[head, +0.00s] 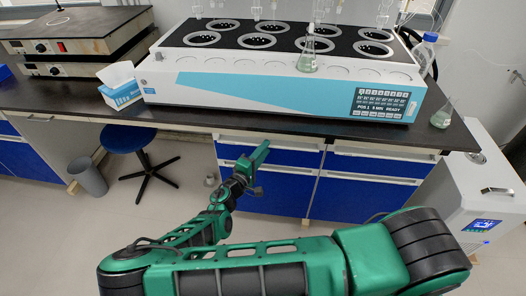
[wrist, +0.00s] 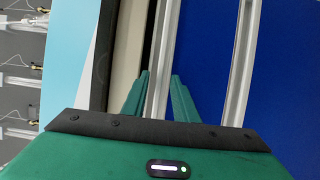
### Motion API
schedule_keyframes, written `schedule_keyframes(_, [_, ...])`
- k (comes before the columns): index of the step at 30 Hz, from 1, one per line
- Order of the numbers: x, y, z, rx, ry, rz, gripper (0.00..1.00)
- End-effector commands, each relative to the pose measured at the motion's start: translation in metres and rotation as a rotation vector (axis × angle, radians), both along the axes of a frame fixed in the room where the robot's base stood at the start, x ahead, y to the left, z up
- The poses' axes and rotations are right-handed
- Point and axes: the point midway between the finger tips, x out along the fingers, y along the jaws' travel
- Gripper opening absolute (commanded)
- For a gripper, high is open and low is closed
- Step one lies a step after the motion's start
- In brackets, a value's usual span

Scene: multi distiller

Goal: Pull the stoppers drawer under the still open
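Under the still (head: 285,85), the bench front has blue drawers with pale rail handles. The upper left drawer (head: 290,158) and upper right drawer (head: 375,165) look shut. No label is readable, so I cannot tell which is the stoppers drawer. My gripper (head: 262,150) is at the upper left drawer, close to its rail. In the wrist view my gripper (wrist: 160,76) is open, with one green finger on each side of the upper rail (wrist: 162,45). I cannot tell whether the fingers touch it. A dark gap runs beside this rail.
Lower drawers (head: 360,200) sit below, with another rail (wrist: 241,60). A blue stool (head: 127,140) and grey bin (head: 88,176) stand left; a white chiller (head: 470,195) stands right. Flasks (head: 307,60) stand on the still and bench. The floor before the drawers is mostly clear.

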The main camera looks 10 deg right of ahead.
Motion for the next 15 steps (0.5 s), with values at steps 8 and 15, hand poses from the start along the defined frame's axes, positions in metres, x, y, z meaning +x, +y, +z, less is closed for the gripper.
schedule_keyframes(8, [-0.0001, 0.0004, 0.0001, 0.000, 0.000, 0.000, 0.00])
schedule_keyframes(15, [-0.0002, 0.0005, -0.0004, 0.001, 0.001, 0.000, 0.00])
